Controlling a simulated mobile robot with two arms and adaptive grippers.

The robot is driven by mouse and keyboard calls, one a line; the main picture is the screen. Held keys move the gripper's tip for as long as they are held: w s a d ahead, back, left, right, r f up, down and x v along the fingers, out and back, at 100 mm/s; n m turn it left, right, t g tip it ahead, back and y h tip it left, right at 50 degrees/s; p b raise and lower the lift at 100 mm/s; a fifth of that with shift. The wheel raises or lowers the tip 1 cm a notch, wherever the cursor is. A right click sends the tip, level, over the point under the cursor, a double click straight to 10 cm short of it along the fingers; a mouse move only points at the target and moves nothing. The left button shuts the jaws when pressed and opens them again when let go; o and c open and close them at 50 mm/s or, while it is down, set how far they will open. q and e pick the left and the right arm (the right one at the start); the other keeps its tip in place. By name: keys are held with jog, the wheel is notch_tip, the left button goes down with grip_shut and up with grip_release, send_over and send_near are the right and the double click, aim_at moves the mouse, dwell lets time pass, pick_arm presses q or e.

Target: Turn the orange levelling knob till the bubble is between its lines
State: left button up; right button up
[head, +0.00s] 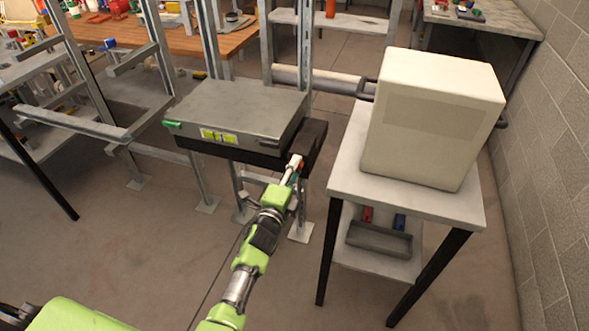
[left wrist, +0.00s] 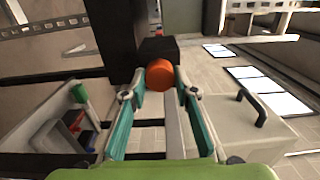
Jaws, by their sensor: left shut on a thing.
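The orange levelling knob (left wrist: 160,75) shows at the right end of a dark bracket (left wrist: 158,47). My left gripper (left wrist: 158,92) has a finger on each side of the knob and is shut on it. In the head view my left gripper (head: 295,166) reaches the front right corner of the bracket, and only a bit of the knob (head: 298,159) shows. A grey heater unit (head: 240,108) rests on the bracket. A yellow-green bubble level (head: 218,137) is on its front face; the bubble is too small to place against its lines. My right gripper is not in view.
A large cream box (head: 432,115) stands on a side table (head: 350,185) to the right. A grey tray (head: 378,238) with red and blue items is on its lower shelf. Metal rack posts stand behind and left. The floor in front is clear.

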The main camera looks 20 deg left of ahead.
pick_arm(q)
jog(key=n+p, duration=0.2)
jog(key=n, duration=2.1)
jog(key=shift+a, duration=0.15)
dwell(0.4)
jog(key=o, duration=1.1)
